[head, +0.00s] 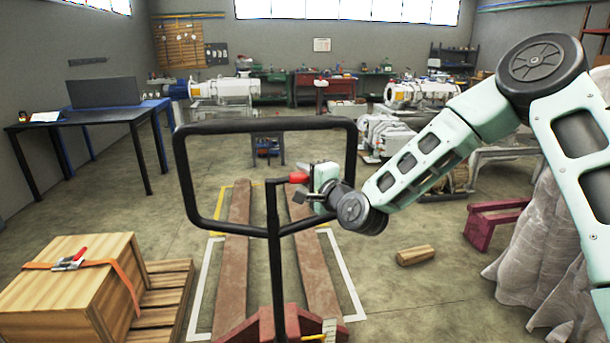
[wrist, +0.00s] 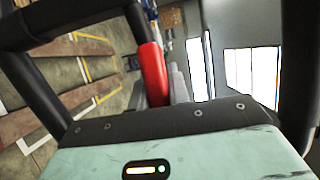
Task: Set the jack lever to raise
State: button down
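The pallet jack's black loop handle (head: 268,128) stands upright in front of me in the head view. Its red-tipped jack lever (head: 299,177) sticks out to the right from the top of the post (head: 275,240). My gripper (head: 303,196) is at the right side of the post, just below and beside the red tip. In the wrist view the red lever (wrist: 153,75) runs down to the gripper's edge, with grey finger parts (wrist: 179,84) close on its right. The lever hides part of the fingers, so I cannot tell their gap or whether they touch it.
The jack's brown forks (head: 232,255) lie on the floor inside white-marked lines. A wooden crate (head: 65,290) with an orange strap sits on a pallet at left. A wood block (head: 415,255) lies on the floor at right. A dark red stand (head: 490,222) is beyond it.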

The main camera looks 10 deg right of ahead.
jog(key=shift+d+f+m+t+b, duration=0.1)
jog(key=shift+f+m+t+b, duration=0.2)
jog(key=shift+f+m+b, duration=1.15)
jog(key=m+b, duration=0.1)
jog(key=b, duration=0.2)
jog(key=shift+t, duration=0.4)
jog(key=c, duration=1.3)
grip_release()
